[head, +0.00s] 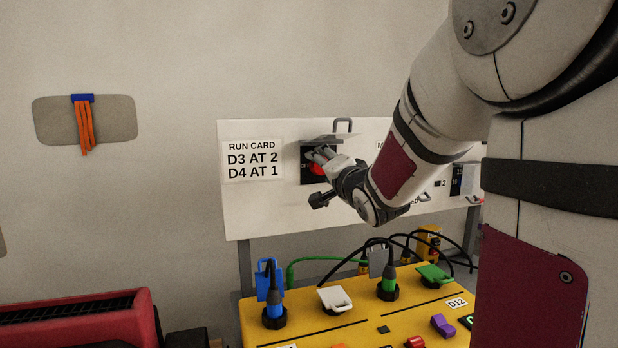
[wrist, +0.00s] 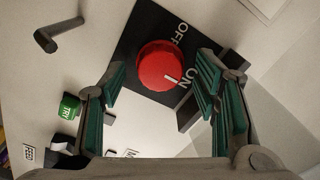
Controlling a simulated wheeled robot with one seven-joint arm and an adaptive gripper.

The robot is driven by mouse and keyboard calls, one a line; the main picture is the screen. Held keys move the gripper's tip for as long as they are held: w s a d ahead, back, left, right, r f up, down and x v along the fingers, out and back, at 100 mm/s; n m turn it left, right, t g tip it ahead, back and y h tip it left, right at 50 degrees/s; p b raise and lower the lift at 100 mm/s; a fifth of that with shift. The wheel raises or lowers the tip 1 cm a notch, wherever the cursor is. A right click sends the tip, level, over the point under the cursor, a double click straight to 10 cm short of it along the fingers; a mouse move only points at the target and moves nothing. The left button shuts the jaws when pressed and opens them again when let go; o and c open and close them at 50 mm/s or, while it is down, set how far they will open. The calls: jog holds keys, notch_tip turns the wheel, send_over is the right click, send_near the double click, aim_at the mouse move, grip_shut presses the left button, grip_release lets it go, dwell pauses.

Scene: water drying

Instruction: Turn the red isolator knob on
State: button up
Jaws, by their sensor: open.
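The red isolator knob (wrist: 160,66) sits on a black plate (wrist: 137,38) marked OFF and ON. In the wrist view a white mark on the knob's face is on the side toward the ON lettering. My gripper (wrist: 160,92) is open, with its green-padded fingers on either side of the knob. I cannot tell whether the pads touch it. In the head view my gripper (head: 322,157) is at the black plate on the white panel (head: 262,212), and the knob (head: 316,169) is partly hidden behind it.
A green TRY button (wrist: 68,107) and a dark handle (wrist: 60,35) stick out nearby. A run card (head: 252,160) reads D3 AT 2, D4 AT 1. Below, a yellow console (head: 330,334) carries plugs, flaps and black cables. A red box (head: 80,318) stands at lower left.

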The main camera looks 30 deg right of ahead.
jog(key=n+b, duration=0.1)
jog(key=n, duration=0.7)
jog(key=shift+n, duration=0.3)
jog(key=n, duration=0.4)
jog(key=shift+a, duration=0.1)
jog(key=n, duration=0.4)
jog(key=shift+r+p, duration=0.1)
jog(key=shift+p, duration=0.2)
jog(key=s+a+r+g+y+p, duration=0.1)
jog(key=s+a+g+p, duration=0.1)
jog(key=s+a+p, duration=0.3)
jog(key=s+a+r+m+g+y+p, duration=0.1)
jog(key=s+a+r+g+p, duration=0.1)
jog(key=s, duration=1)
jog(key=s+a+r+g+y+p, duration=0.1)
jog(key=s+a+g+p, duration=0.2)
jog(key=s+a+p, duration=0.4)
jog(key=shift+s+a+r+m+g+p, duration=0.25)
jog(key=shift+s+a+m+g+p, duration=0.1)
jog(key=shift+s+a, duration=0.65)
jog(key=shift+d, duration=0.1)
